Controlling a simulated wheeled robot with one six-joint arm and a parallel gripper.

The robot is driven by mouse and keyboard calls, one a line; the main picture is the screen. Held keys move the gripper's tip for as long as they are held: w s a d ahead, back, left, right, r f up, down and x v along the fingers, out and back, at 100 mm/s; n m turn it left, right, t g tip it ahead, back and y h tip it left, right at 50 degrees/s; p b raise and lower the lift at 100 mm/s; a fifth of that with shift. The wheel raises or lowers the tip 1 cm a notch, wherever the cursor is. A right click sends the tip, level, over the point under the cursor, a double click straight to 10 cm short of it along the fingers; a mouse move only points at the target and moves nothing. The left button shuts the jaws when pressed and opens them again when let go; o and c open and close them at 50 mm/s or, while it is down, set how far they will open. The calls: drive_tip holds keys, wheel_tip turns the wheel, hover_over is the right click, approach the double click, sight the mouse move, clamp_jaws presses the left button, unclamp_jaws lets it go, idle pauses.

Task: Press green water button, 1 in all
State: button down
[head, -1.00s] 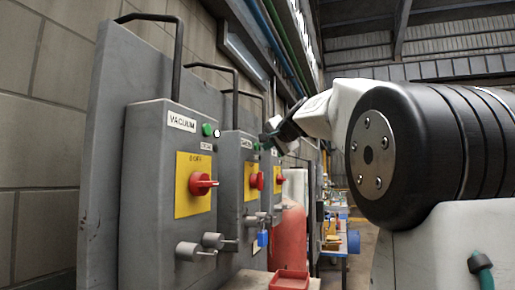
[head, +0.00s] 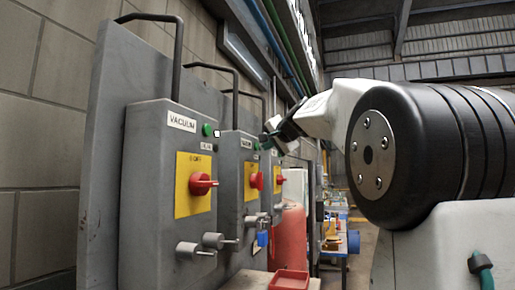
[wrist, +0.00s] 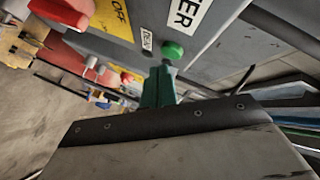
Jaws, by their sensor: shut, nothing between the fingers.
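The green button (wrist: 172,50) shows in the wrist view as a round cap on a grey box, beside a white label ending in "TER" (wrist: 189,14). The start of that word is cut off by the frame. My gripper (wrist: 162,70) is shut and empty. Its green fingertips appear just below the button in the wrist view, very close to it; I cannot tell if they touch. In the head view my gripper (head: 268,141) is beside the far boxes, and the button there is too small or hidden to make out.
A grey box labelled VACUUM (head: 168,180) stands nearest, with its own green button (head: 207,130) and a red rotary switch (head: 203,184). Another box (head: 240,170) stands behind it. Bent conduits rise above the boxes. A red tray (head: 289,280) lies below.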

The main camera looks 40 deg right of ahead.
idle(0.4)
drive_tip(key=shift+w+a, duration=0.2)
drive_tip(key=shift+w, duration=0.2)
drive_tip(key=shift+w+a, duration=0.2)
drive_tip(key=shift+w, duration=0.15)
idle(0.6)
drive_tip(key=shift+s+d, duration=0.1)
drive_tip(key=shift+s, duration=0.05)
drive_tip(key=shift+s+d, duration=0.3)
drive_tip(key=shift+s, duration=0.25)
drive_tip(key=s+d, duration=0.1)
drive_tip(key=s, duration=0.2)
drive_tip(key=s+d, duration=0.1)
drive_tip(key=shift+s+d, duration=0.2)
drive_tip(key=shift+d, duration=0.1)
idle(0.3)
drive_tip(key=shift+s, duration=0.1)
idle(0.8)
